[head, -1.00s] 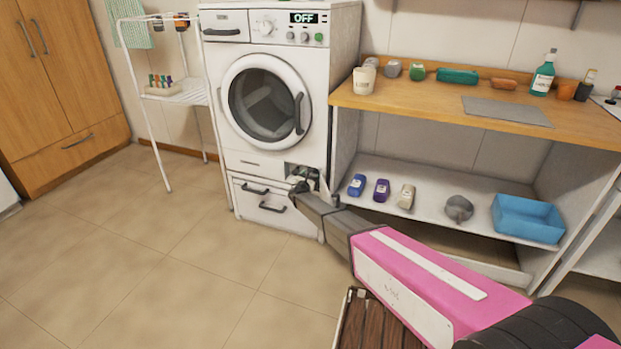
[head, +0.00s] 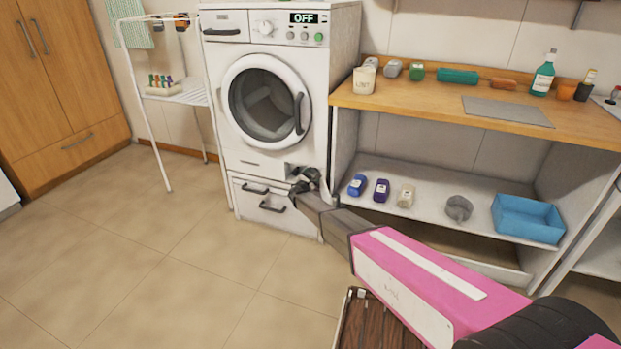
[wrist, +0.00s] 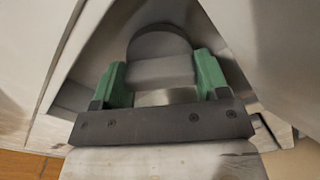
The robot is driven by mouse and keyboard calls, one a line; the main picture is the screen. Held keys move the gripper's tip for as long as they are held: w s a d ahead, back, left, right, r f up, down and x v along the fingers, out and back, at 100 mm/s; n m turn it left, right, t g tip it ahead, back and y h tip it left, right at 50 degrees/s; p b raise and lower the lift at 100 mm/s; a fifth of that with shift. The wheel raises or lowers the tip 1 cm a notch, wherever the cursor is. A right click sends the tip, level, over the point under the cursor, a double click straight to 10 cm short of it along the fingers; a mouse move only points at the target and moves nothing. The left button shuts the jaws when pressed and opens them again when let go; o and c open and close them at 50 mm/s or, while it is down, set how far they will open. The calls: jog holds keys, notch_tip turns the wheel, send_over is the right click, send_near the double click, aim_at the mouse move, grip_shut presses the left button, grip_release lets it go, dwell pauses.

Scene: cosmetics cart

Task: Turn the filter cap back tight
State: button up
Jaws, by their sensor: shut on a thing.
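The filter cap (wrist: 160,65) is a grey round piece with a flat raised grip, seen in the wrist view inside a recess low on the washing machine (head: 232,165). My gripper (wrist: 162,88) has green fingers, one on each side of the cap's grip, and is shut on it. In the head view my gripper (head: 303,178) reaches into the opening at the machine's lower right, and it hides the cap there. The turn angle of the cap cannot be read from these views.
A drawer front with dark handles (head: 271,208) is just below the opening. To the right, a low shelf holds several bottles (head: 381,190), a grey scoop-like item (head: 458,208) and a blue basin (head: 527,219). The floor at left is clear.

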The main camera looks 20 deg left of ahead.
jog(key=o, duration=0.7)
jog(key=shift+c, duration=0.2)
jog(key=s, duration=1)
jog(key=shift+s+a, duration=0.35)
jog(key=shift+a, duration=0.1)
